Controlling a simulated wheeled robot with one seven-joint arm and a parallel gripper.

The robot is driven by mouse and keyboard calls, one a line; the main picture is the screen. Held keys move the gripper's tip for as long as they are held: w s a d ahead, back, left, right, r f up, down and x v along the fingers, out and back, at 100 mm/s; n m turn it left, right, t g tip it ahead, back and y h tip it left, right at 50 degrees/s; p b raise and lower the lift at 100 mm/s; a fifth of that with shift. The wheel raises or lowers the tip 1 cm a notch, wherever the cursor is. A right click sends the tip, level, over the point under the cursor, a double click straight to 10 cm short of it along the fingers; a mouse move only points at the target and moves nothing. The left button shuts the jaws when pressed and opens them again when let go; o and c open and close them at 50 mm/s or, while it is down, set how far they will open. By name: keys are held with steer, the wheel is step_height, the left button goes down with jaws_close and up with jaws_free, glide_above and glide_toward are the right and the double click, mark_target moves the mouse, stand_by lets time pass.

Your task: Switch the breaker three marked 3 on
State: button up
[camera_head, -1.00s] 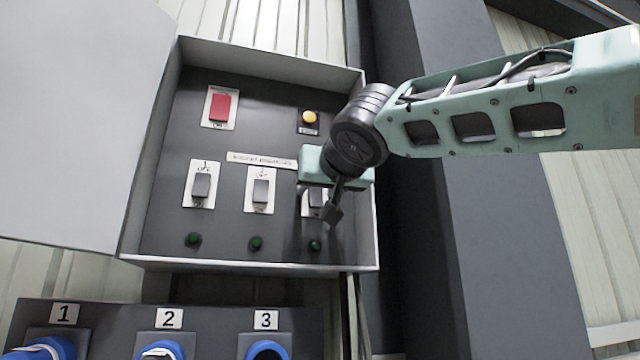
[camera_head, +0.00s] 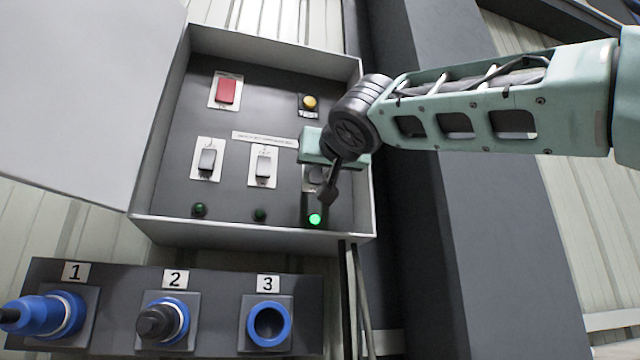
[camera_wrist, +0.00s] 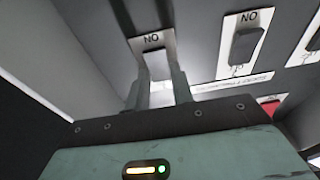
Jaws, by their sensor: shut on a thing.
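The open breaker box (camera_head: 240,228) holds a row of three switches on white plates. Breaker three (camera_head: 314,175) is the rightmost, partly hidden behind my gripper (camera_head: 328,192). The green lamp (camera_head: 315,219) below it is lit. In the wrist view, the grey rocker of breaker three (camera_wrist: 157,66) lies between the two fingers of my gripper (camera_wrist: 160,92), under a plate marked ON. My gripper is shut on this rocker.
Breaker one (camera_head: 207,160) and breaker two (camera_head: 263,165) sit to the left, their lamps dark. A red switch (camera_head: 226,91) and a yellow button (camera_head: 309,102) are above. Sockets marked 1, 2 and 3 (camera_head: 269,323) are below; the third is empty.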

steer(key=t+b, duration=0.1)
steer(key=b, duration=0.2)
steer(key=shift+f, duration=0.3)
steer(key=shift+r, duration=0.2)
steer(key=o, duration=1)
steer(key=b+v, duration=0.9)
steer(key=v, duration=0.8)
steer(key=shift+s+d+f, duration=0.15)
steer(key=shift+d+f, duration=0.05)
steer(key=shift+f, duration=0.05)
